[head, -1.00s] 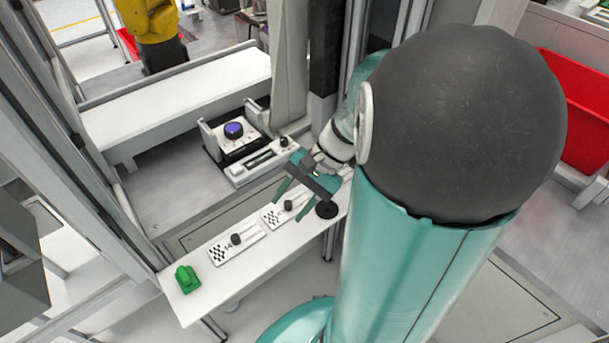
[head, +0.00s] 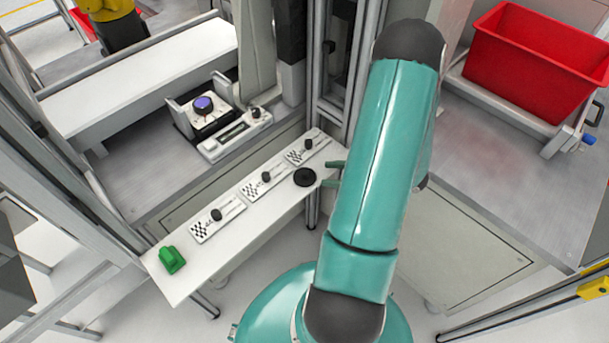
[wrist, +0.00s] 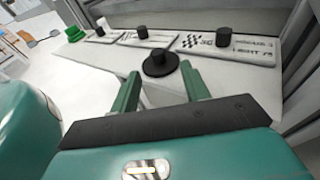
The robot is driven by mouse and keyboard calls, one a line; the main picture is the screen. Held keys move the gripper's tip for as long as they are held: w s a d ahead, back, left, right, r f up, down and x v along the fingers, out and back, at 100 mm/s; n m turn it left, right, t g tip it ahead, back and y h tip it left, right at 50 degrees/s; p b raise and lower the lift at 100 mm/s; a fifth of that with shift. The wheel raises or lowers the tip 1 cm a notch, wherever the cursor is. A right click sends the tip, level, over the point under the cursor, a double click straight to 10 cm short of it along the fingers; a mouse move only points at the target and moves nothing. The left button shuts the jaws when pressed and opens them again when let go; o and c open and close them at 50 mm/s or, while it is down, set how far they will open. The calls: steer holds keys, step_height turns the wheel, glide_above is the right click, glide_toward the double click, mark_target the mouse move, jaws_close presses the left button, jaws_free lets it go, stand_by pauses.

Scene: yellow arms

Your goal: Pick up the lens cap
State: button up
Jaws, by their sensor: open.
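The lens cap, a black round disc (head: 304,177), lies near the right end of the narrow white table in the head view, by its front edge. In the wrist view the black disc (wrist: 160,69) has a raised knob on top. My gripper (head: 326,174) is open, coming from the right with its two green fingers pointing at the cap. In the wrist view the fingertips of my gripper (wrist: 160,76) stand on either side of the line to the cap, which is just beyond them. I see nothing between the fingers; contact cannot be told.
Several white checkered plates with black knobs lie along the white table (head: 185,286), one (head: 302,152) close behind the cap. A green block (head: 171,260) sits at the far left end. A metal post (head: 313,205) stands below the table near my gripper. A red bin (head: 535,60) is at upper right.

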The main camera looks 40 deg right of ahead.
mark_target(313, 177)
steer(key=x, duration=0.5)
steer(key=shift+w+a, duration=0.2)
steer(key=shift+a, duration=0.1)
jaws_close()
